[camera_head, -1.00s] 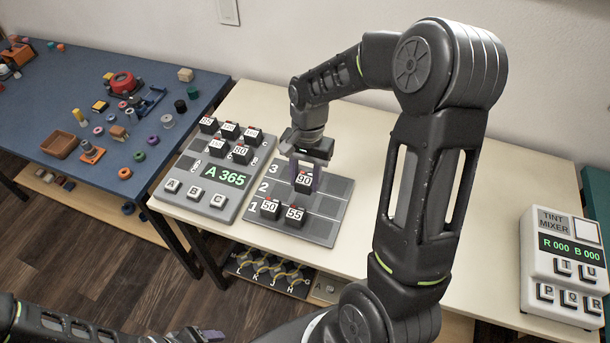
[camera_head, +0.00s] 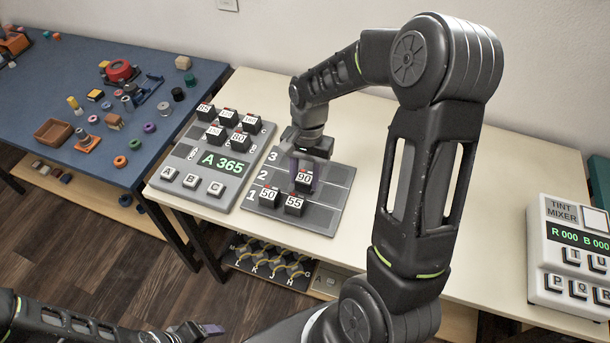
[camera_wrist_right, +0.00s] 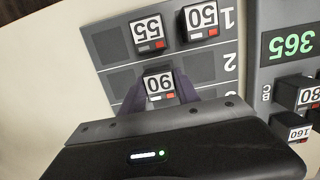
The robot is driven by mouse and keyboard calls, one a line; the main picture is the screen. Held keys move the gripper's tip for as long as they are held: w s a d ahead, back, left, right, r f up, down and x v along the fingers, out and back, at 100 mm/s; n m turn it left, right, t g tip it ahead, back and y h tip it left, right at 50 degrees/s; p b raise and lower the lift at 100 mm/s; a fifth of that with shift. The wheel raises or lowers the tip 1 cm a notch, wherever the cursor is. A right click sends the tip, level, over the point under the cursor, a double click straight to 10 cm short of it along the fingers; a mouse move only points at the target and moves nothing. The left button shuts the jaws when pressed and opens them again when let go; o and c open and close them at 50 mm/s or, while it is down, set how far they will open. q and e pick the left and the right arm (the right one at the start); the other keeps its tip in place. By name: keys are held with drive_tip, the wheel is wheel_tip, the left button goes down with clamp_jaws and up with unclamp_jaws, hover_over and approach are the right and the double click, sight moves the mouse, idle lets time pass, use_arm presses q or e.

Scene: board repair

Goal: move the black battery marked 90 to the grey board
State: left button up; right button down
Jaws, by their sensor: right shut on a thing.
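The black battery marked 90 (camera_head: 304,180) is at the grey board (camera_head: 328,199), around row 2, behind the batteries marked 50 (camera_head: 267,197) and 55 (camera_head: 294,205) in row 1. My right gripper (camera_head: 306,170) is shut on the battery 90, with purple fingers on both sides of it. The right wrist view also shows the battery 90 (camera_wrist_right: 160,85) between the fingers, over row 2. I cannot tell whether its underside touches the board. My left gripper (camera_head: 207,330) is at the bottom of the head view, away from the table; its jaw state is unclear.
A grey console (camera_head: 180,152) showing A 365 stands left of the board, with several black batteries on its upper part. The tint mixer (camera_head: 570,255) stands at the right. A blue table (camera_head: 60,110) with small parts is at the left.

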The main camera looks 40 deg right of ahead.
sight(306, 174)
drive_tip(key=shift+f+b, duration=0.3)
drive_tip(key=shift+f, duration=0.2)
drive_tip(key=c, duration=0.8)
unclamp_jaws()
drive_tip(key=shift+r, duration=0.1)
drive_tip(key=shift+w+d+r, duration=0.15)
drive_tip(key=shift+d+r, duration=0.05)
drive_tip(key=shift+r, duration=1.7)
drive_tip(key=shift+w+d+r, duration=0.1)
drive_tip(key=shift+d+r, duration=0.05)
drive_tip(key=shift+r, duration=1.75)
